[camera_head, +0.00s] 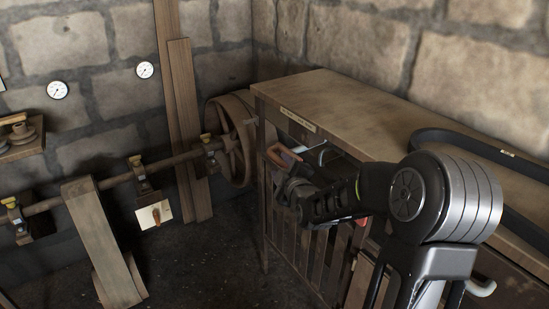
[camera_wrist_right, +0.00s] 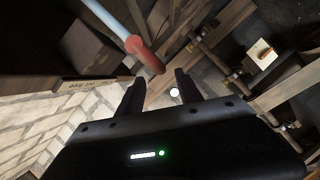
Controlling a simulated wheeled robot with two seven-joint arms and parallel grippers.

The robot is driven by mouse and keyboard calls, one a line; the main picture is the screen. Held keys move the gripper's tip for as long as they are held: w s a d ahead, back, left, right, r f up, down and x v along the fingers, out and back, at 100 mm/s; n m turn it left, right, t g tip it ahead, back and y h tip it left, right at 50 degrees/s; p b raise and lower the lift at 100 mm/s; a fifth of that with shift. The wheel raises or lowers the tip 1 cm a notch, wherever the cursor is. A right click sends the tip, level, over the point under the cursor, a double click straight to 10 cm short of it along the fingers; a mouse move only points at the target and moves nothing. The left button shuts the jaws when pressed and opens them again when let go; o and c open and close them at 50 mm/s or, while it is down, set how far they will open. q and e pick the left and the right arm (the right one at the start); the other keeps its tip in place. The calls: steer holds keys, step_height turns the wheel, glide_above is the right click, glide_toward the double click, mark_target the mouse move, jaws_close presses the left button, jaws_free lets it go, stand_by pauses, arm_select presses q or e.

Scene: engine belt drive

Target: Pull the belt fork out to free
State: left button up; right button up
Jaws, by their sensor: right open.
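A pale round rod with a red end, which looks like the belt fork's handle (camera_wrist_right: 145,54), comes in from the top of the right wrist view. Its red end lies just beyond my right gripper (camera_wrist_right: 158,86), whose two dark fingers are spread apart with nothing between them. The red end is not between the fingers. In the head view my right arm reaches left along the front of the bench, and its hand hides much of that spot. What the rod joins is hidden. My left gripper is out of view.
The wooden bench (camera_head: 375,108) has a slatted front close to my right arm. A dark belt (camera_head: 455,137) lies on its top. A spoked wheel (camera_head: 238,140) and a line shaft (camera_head: 115,181) run along the stone wall. A pale plate (camera_head: 145,218) hangs below the shaft.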

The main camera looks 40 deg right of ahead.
mark_target(275, 158)
steer(key=x, duration=0.7)
steer(key=shift+w+p, duration=0.25)
steer(key=shift+p, duration=0.1)
jaws_close()
stand_by(1.1)
